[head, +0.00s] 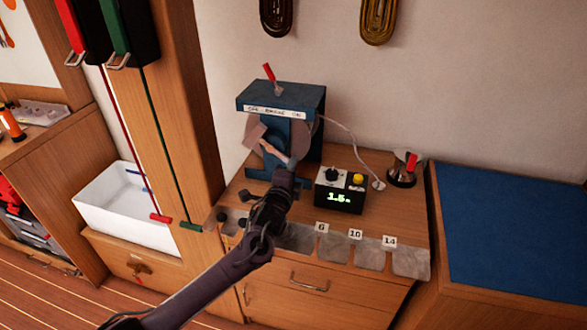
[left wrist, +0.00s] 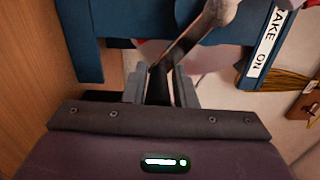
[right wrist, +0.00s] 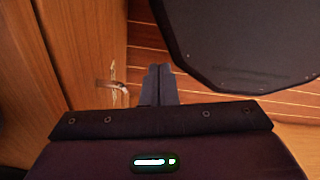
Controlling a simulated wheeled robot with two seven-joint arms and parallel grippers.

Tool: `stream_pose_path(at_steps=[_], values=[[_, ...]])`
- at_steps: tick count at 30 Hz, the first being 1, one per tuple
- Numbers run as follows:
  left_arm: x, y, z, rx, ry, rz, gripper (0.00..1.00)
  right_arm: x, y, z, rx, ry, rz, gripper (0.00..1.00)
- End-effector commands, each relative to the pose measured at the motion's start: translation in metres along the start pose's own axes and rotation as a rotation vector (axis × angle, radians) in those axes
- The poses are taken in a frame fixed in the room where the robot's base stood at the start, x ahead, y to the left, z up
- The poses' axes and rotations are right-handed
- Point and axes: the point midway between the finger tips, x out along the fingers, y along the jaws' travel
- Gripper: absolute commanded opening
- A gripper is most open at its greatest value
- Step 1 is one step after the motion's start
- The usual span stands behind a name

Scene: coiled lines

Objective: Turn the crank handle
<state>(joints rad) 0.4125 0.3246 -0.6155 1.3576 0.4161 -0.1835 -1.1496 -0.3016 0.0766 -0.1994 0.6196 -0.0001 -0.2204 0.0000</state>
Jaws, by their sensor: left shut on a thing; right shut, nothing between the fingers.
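The blue winding machine (head: 281,97) stands on the wooden counter, with a brake label and a red lever (head: 268,73) on top. Its pale crank arm (head: 273,151) slants across the front, in front of a round reel. My left gripper (head: 286,176) is at the machine's front. In the left wrist view its fingers (left wrist: 160,88) are shut on the dark crank handle (left wrist: 158,90), at the end of the thin crank arm (left wrist: 182,40). The handle is mostly hidden in the head view. My right gripper (right wrist: 158,88) is shut and empty, seen only in the right wrist view.
A black counter box (head: 339,196) reading about 1.5 stands right of the machine, near a small dark bell-shaped thing (head: 402,172). Number tags 6, 10 and 14 line the counter's front. A white bin (head: 128,215) is at left; a blue-topped surface (head: 510,205) at right.

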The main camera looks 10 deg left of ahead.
Motion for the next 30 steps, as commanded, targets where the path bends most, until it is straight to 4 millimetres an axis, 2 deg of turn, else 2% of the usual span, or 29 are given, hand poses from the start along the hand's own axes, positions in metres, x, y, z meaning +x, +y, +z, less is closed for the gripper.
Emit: stream_pose_path(at_steps=[1,11,12,15,24,30], values=[[-0.001,0.006,0.001,0.004,-0.001,0.012,0.00,0.000,0.001,0.000,0.000,0.001,0.001,0.00],[-0.001,0.006,0.001,0.004,-0.002,0.011,0.00,0.000,0.004,-0.001,-0.002,0.001,0.005,0.00],[-0.001,0.006,0.001,0.004,-0.002,0.011,0.29,0.000,0.004,-0.001,-0.002,0.001,0.005,0.00],[-0.001,0.005,0.001,0.004,-0.002,0.009,0.39,0.000,0.005,-0.001,-0.003,0.001,0.006,0.00],[-0.003,0.002,0.001,0.004,-0.002,0.003,0.39,0.001,0.005,-0.001,-0.003,0.002,0.005,0.00],[-0.026,0.004,0.001,0.005,0.000,0.004,0.39,0.004,0.004,-0.001,-0.003,0.002,0.005,0.00]])
